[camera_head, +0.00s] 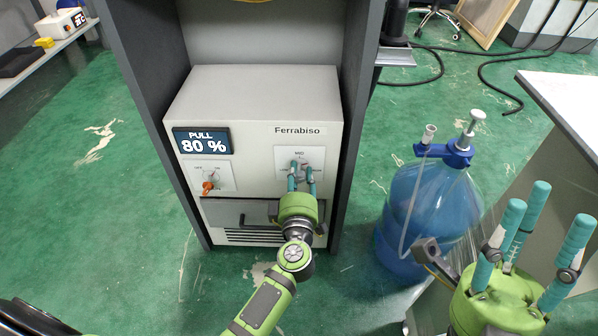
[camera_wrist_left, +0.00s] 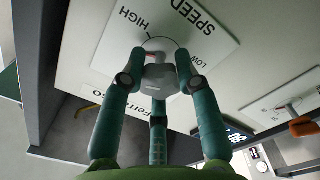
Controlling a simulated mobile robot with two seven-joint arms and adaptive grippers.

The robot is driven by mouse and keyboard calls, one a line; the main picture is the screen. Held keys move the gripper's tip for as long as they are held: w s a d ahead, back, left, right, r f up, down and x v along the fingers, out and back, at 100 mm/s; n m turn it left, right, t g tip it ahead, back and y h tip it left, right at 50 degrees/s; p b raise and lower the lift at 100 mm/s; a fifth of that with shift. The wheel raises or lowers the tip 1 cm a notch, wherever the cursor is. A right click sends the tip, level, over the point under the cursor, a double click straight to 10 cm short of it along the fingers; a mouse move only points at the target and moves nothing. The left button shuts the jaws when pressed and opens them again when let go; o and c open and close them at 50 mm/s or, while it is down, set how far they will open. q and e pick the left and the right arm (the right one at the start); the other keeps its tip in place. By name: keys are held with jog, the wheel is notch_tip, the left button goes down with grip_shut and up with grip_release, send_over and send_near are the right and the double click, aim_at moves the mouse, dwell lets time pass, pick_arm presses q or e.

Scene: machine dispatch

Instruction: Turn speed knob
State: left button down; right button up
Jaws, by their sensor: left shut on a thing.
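The speed knob (camera_wrist_left: 158,74) is a grey knob on a white plate (camera_wrist_left: 105,45) marked SPEED, LOW and HIGH in the left wrist view. In the head view the plate (camera_head: 319,157) is at the right of the machine front, with MID readable above the knob. My left gripper (camera_head: 301,176) is at the knob, its teal fingers shut around it; they also show in the left wrist view (camera_wrist_left: 158,82). The fingers partly hide the knob, so its exact setting is unclear. My right gripper (camera_head: 545,210) is at the right, fingers apart, empty and pointing up.
The white Ferrabiso machine (camera_head: 255,85) stands in a dark grey frame (camera_head: 355,100). Its display (camera_head: 203,141) reads PULL 80 %. An orange switch (camera_head: 208,187) and a dark handle (camera_head: 240,220) are on its front. A blue bottle (camera_head: 425,205) stands right of the frame.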

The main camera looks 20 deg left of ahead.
pick_arm(q)
jog(key=shift+d+f, duration=0.1)
jog(key=shift+d, duration=0.1)
jog(key=c, duration=0.9)
grip_release()
jog(key=shift+s, duration=0.1)
jog(key=v, duration=1.1)
jog(key=shift+s, duration=0.4)
jog(key=shift+d, duration=0.1)
